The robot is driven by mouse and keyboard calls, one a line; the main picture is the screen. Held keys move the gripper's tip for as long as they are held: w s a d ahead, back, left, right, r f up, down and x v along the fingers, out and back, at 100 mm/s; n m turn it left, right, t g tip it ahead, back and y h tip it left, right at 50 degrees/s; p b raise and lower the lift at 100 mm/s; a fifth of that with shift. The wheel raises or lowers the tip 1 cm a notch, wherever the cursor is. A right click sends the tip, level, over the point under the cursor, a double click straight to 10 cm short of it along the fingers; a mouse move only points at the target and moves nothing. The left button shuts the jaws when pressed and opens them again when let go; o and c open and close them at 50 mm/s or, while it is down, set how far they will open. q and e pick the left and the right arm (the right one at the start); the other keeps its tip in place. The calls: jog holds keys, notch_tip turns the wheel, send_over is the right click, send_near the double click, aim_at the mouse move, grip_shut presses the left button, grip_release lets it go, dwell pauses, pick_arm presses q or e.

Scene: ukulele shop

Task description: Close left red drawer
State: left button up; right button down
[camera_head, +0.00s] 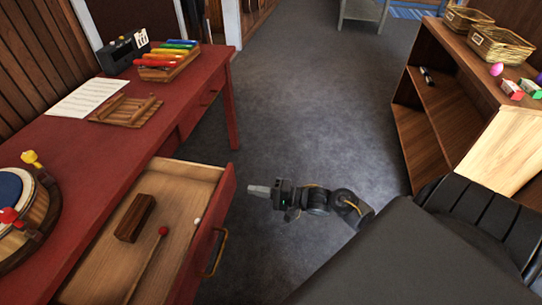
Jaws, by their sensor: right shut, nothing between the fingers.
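The left red drawer (229,193) stands pulled out from the red desk (67,134) at the lower left. Its front has a brass-coloured handle (217,252). Inside lie a brown wooden block (135,217) and a mallet with a red head (163,231); a small white round thing (197,221) is near the front panel. My right gripper (250,190) is shut and empty, pointing left. In the picture it is just right of the drawer front's far end, with a small gap between them. My left gripper is not in view.
A drum (40,217) with mallets, a paper sheet (90,98), a wooden instrument (125,110) and a colourful xylophone (167,66) are on the desk. A wooden shelf (458,62) with baskets stands at right. Grey floor (300,110) between is clear.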

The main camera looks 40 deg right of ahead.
aim_at(229, 185)
jog(key=shift+x, duration=3)
jog(key=shift+w, duration=0.1)
